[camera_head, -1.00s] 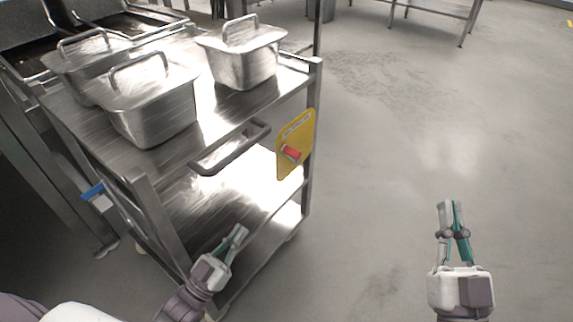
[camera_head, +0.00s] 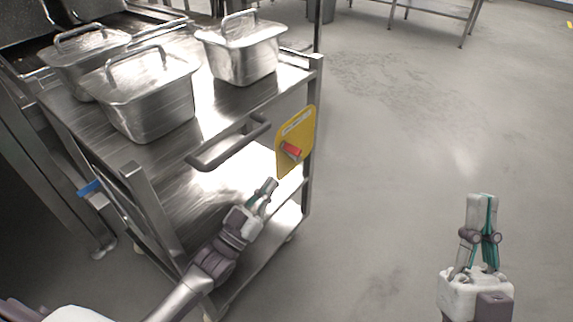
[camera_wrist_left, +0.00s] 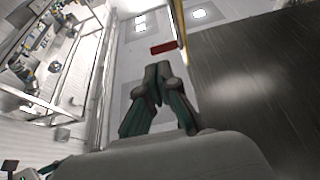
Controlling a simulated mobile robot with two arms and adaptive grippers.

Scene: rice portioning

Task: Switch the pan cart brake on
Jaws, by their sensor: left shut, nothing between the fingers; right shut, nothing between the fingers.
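The pan cart (camera_head: 222,165) is a steel cart with a grey handle (camera_head: 230,145) on its near side. A yellow plate (camera_head: 297,130) with a red brake lever (camera_head: 291,150) is fixed at its right front corner. The red lever also shows in the left wrist view (camera_wrist_left: 164,47), ahead of the fingertips. My left gripper (camera_head: 271,184) is shut and empty, below and left of the red lever and apart from it. It also shows in the left wrist view (camera_wrist_left: 157,72). My right gripper (camera_head: 482,198) is shut and empty over the floor at the right.
Several lidded steel pans (camera_head: 150,95) stand on the cart's top. The handle lies above my left gripper and the lower shelf (camera_head: 262,238) below it. A blue piece (camera_head: 90,187) shows at the cart's left. The floor (camera_head: 390,140) right of the cart is clear.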

